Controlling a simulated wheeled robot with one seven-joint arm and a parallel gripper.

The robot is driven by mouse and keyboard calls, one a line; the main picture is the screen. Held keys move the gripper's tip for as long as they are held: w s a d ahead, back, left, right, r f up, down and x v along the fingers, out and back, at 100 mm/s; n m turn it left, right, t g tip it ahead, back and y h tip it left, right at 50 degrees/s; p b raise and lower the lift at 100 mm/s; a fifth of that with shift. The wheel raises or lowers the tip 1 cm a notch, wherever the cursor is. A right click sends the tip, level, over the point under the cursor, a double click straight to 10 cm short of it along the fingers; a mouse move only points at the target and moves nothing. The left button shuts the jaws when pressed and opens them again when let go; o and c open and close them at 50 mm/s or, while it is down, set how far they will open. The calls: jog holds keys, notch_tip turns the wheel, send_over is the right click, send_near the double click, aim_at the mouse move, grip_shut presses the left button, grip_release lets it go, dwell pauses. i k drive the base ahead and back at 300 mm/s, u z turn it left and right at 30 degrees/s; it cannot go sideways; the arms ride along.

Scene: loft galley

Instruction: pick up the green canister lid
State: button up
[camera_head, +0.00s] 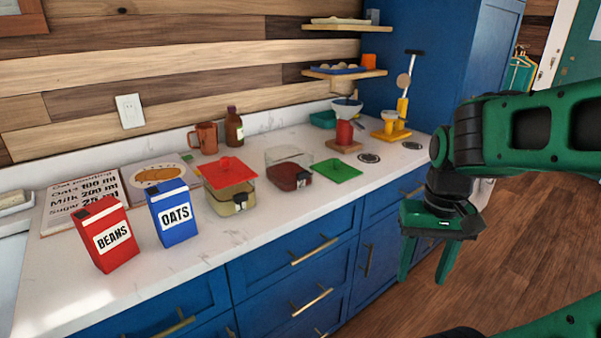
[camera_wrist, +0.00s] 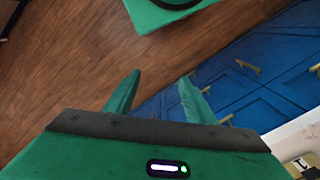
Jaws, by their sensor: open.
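The green canister lid (camera_head: 337,171) lies flat on the white counter in the head view, just right of an open clear canister (camera_head: 288,172) with dark red contents. A second clear canister (camera_head: 232,198) to the left has a red lid (camera_head: 231,172) on top. My gripper (camera_head: 423,279) is open and empty. It hangs pointing down in front of the blue cabinets, to the right of the lid and apart from it. In the wrist view my two green fingers (camera_wrist: 157,95) are spread with nothing between them. The green lid is not seen in the wrist view.
A red BEANS box (camera_head: 107,236) and a blue OATS box (camera_head: 173,214) stand left on the counter (camera_head: 190,262). Behind are a brown mug (camera_head: 204,138) and a dark bottle (camera_head: 234,130). A red item on a wooden base (camera_head: 344,146) and yellow stand (camera_head: 392,132) are behind the lid.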

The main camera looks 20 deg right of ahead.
aim_at(333, 168)
jog(key=u, duration=2.1)
jog(key=k, duration=0.7)
jog(key=z, duration=2.3)
jog(key=i, duration=1)
jog(key=u, duration=0.05)
